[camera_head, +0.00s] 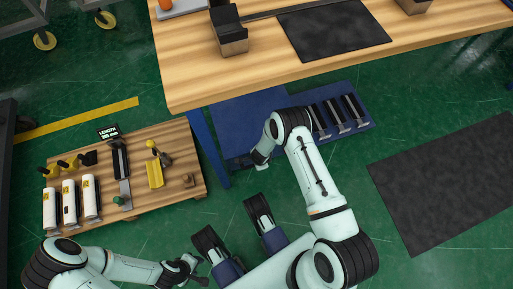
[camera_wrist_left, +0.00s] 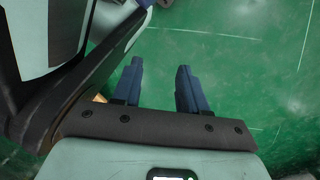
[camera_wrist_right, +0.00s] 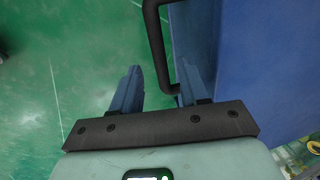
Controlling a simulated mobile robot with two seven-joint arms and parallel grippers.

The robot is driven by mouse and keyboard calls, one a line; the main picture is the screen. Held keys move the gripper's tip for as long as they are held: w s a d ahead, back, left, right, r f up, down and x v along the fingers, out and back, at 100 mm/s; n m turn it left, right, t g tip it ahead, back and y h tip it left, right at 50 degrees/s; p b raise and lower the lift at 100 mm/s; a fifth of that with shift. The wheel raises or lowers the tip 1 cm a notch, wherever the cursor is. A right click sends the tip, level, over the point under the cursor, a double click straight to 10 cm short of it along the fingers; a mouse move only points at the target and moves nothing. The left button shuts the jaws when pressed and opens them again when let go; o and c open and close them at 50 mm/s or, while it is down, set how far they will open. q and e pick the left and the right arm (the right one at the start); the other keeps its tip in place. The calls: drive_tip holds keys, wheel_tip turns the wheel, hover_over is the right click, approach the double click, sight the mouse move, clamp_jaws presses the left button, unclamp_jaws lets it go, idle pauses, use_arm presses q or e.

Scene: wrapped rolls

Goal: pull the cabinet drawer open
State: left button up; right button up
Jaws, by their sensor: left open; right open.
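The blue cabinet (camera_head: 243,111) stands under the wooden table's front edge in the head view. In the right wrist view its blue face (camera_wrist_right: 265,65) fills the right side, with a black bar handle (camera_wrist_right: 156,38) on it. My right gripper (camera_wrist_right: 157,82) is open, with the handle's end between its two fingers; I cannot tell whether they touch it. In the head view the right gripper (camera_head: 261,160) is at the cabinet's front, partly hidden by its own arm. My left gripper (camera_head: 196,268) is open and empty over the floor at the lower left; it also shows in the left wrist view (camera_wrist_left: 158,72).
A low wooden bench (camera_head: 150,200) on the left holds white rolls (camera_head: 69,201) and tools. The wooden table (camera_head: 300,68) runs across the top with a black mat (camera_head: 333,30). A dark floor mat (camera_head: 440,185) lies at the right. Green floor is clear between.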

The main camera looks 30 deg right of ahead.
drive_tip(key=shift+w+d+f+b, duration=0.1)
drive_tip(key=shift+w+f+b, duration=0.15)
drive_tip(key=shift+f, duration=0.6)
drive_tip(key=shift+w+f+b, duration=0.1)
drive_tip(key=shift+f+b, duration=0.15)
drive_tip(key=shift+f, duration=0.55)
use_arm(q)
drive_tip(key=s, duration=0.1)
drive_tip(key=s+f+g, duration=0.1)
drive_tip(key=shift+s+a+f, duration=0.1)
drive_tip(key=shift+s+a, duration=0.05)
drive_tip(key=shift+s, duration=0.25)
